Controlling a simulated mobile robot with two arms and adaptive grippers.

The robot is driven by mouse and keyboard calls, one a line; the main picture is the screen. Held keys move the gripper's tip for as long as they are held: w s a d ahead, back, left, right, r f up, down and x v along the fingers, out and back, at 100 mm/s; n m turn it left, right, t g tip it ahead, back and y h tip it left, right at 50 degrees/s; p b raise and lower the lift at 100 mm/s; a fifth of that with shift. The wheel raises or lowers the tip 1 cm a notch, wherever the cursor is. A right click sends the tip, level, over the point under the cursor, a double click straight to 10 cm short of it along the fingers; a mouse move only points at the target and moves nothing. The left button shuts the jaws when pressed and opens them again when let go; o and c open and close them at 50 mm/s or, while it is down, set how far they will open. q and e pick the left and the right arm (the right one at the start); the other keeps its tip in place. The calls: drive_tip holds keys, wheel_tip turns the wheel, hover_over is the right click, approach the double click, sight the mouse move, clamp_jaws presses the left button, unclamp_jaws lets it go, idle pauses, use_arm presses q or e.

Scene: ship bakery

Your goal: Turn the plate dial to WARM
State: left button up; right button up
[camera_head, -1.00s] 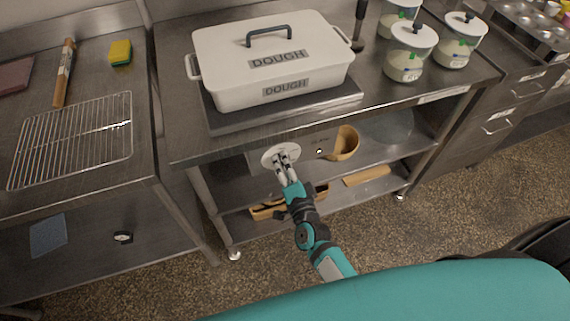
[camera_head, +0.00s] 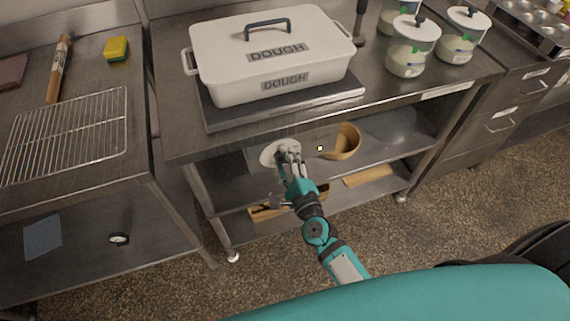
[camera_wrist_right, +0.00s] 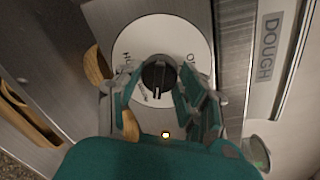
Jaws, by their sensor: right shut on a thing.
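The plate dial is a black knob (camera_wrist_right: 159,74) on a round white disc (camera_wrist_right: 150,35) under the front of the worktop; the disc also shows in the head view (camera_head: 268,153). My right gripper (camera_wrist_right: 160,82) is closed around the knob, a finger on each side; in the head view it reaches up to the disc (camera_head: 288,155). The knob's pale mark points down in the wrist view, close to small lettering I cannot read fully. Other lettering is partly covered by the fingers. My left gripper is not in view.
A small lamp (camera_head: 320,148) glows right of the dial. A white DOUGH box (camera_head: 220,65) stands on a dark plate (camera_head: 215,118) above. A tan scoop-like container (camera_head: 345,142) sits on the shelf behind. Lidded jars (camera_head: 412,50) stand at right, a wire rack (camera_head: 70,135) at left.

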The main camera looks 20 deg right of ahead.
drive_tip(key=m+b, duration=0.2)
drive_tip(key=m, duration=0.3)
drive_tip(key=shift+f+y, duration=0.15)
drive_tip(key=shift+y, duration=0.15)
idle(0.4)
drive_tip(key=o, duration=1.2)
drive_tip(key=shift+c, duration=0.2)
drive_tip(key=s+d, duration=0.1)
drive_tip(key=s, duration=1.1)
drive_tip(key=shift+r, duration=0.35)
drive_tip(key=shift+d+f, duration=0.1)
